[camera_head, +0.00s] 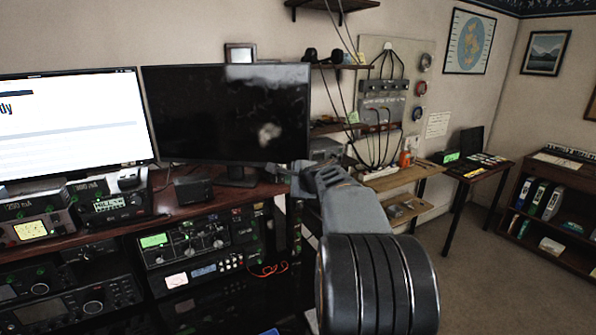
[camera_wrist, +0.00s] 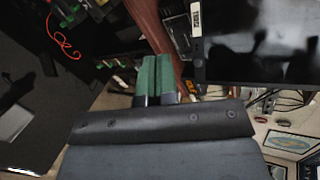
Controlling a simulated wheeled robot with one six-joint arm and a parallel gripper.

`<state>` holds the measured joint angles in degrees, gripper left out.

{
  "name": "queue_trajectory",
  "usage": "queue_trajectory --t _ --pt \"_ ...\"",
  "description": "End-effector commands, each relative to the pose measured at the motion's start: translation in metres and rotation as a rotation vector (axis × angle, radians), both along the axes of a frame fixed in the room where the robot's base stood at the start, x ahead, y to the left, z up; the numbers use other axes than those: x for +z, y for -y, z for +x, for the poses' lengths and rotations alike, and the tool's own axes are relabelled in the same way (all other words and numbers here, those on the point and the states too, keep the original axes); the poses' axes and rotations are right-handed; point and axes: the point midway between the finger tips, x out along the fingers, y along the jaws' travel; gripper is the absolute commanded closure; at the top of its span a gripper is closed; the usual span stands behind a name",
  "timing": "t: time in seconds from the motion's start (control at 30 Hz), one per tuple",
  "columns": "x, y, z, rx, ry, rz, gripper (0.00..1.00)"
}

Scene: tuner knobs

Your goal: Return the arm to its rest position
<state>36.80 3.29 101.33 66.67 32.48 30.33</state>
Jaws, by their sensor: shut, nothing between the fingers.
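My arm (camera_head: 350,205) reaches up and away from the lower middle of the head view, with its large round joint (camera_head: 375,285) close to the camera. Its far end is beside the right end of the desk, where the gripper's fingers are too small to make out. In the wrist view my gripper (camera_wrist: 156,75) shows two green-padded fingers side by side, shut with nothing between them. The tuner unit (camera_head: 190,242), with a green display and several knobs, sits in the rack below the desktop, left of the arm and apart from it.
A lit monitor (camera_head: 70,125) and a dark monitor (camera_head: 230,112) stand on the desk (camera_head: 215,200). Radios stand at left. A wooden bench (camera_head: 395,180), a small table (camera_head: 480,170) and a bookshelf (camera_head: 550,205) are at right. The carpet (camera_head: 470,270) between arm and bookshelf is clear.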

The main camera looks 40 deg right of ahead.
Motion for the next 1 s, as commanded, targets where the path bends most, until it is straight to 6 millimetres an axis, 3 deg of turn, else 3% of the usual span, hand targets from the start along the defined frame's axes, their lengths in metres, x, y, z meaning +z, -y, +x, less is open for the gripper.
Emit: queue_trajectory --t 0.63,0.67,0.73,0.83,1.0 --pt "0.000 -0.002 -0.001 0.022 -0.006 -0.029 1.00" --pt "-0.005 -0.004 -0.002 0.052 -0.025 -0.065 1.00" --pt "-0.031 -0.011 -0.011 0.136 -0.116 -0.148 1.00" --pt "-0.072 -0.041 -0.041 0.336 -0.284 -0.316 1.00" --pt "-0.124 -0.127 -0.110 0.815 -0.527 -0.652 1.00"
